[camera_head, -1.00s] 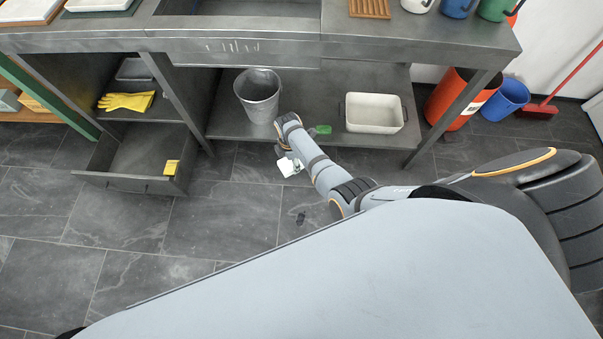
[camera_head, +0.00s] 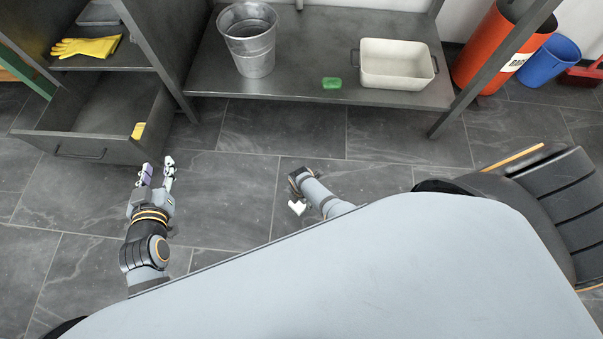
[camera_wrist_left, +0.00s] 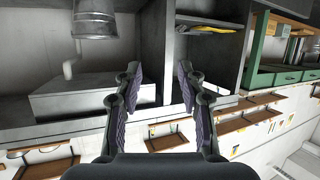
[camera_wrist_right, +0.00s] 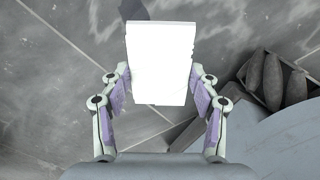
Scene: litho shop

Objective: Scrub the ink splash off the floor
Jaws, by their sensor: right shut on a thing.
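My right gripper (camera_wrist_right: 160,105) is shut on a white block (camera_wrist_right: 160,60), which is upright in the right wrist view with the floor behind it. In the head view the white block (camera_head: 297,207) shows beside the end of my right arm, over the floor tiles; its fingers are hidden there. I cannot tell whether the block touches the floor. My left gripper (camera_head: 157,172) is open and empty, in front of the open drawer; its spread fingers also show in the left wrist view (camera_wrist_left: 158,92). I cannot make out the ink splash for sure among the dark marbled tiles.
An open drawer (camera_head: 85,148) with a yellow item (camera_head: 139,130) juts out at left, below yellow gloves (camera_head: 88,47). The low shelf holds a metal bucket (camera_head: 249,38), a green block (camera_head: 331,83) and a white basin (camera_head: 397,65). Orange (camera_head: 500,45) and blue (camera_head: 548,60) bins stand right.

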